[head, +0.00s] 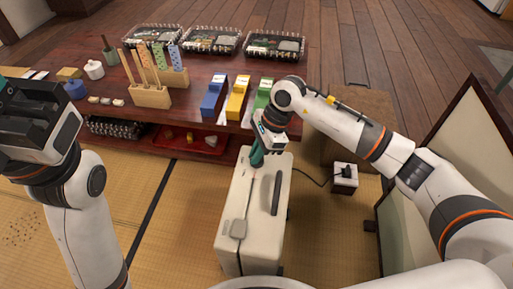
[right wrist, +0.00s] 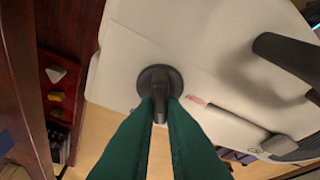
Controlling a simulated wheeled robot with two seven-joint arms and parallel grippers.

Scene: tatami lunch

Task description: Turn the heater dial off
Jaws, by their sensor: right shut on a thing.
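The cream heater (head: 228,250) stands on the tatami in front of the low table. Its dark round dial (right wrist: 158,78) shows in the right wrist view, with a raised grip bar across it. My right gripper (head: 257,157) reaches down to the far end of the heater top. In the right wrist view its green fingers (right wrist: 160,108) are closed on either side of the dial's bar. The gripper hides the dial in the head view. A small reddish mark (right wrist: 194,100) lies right of the dial. My left gripper (head: 40,115) is raised at the left; its fingertips are not clear.
A black handle (head: 277,194) and a grey piece (head: 239,229) are on the heater top. The low table (head: 190,115) behind carries boxes and wooden stands. A cord runs to a small white box (head: 345,176) at right. A framed screen (head: 440,150) stands further right.

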